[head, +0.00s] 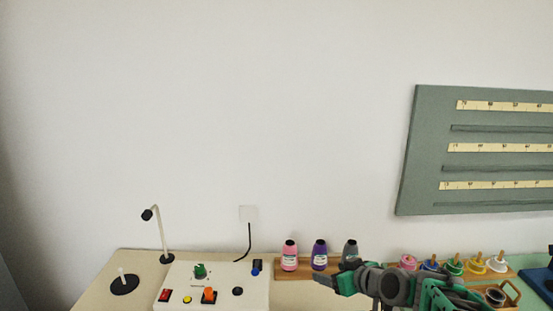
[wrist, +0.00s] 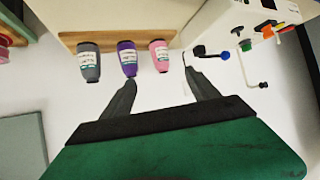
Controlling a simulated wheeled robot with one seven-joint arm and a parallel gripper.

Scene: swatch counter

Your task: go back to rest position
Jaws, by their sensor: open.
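My gripper (wrist: 160,80) shows in the wrist view with its two dark fingers apart and nothing between them. In the head view my gripper (head: 324,281) is in front of the bottle shelf at the counter's right half, at the end of my green and grey arm. The wrist view appears upside down. No object of the task is named.
A wooden shelf (head: 300,275) holds a pink bottle (head: 289,256), a purple bottle (head: 319,255) and a grey bottle (head: 350,249). A white switch panel (head: 225,293) and a lamp (head: 162,235) stand left. Coloured spools (head: 455,265) stand right.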

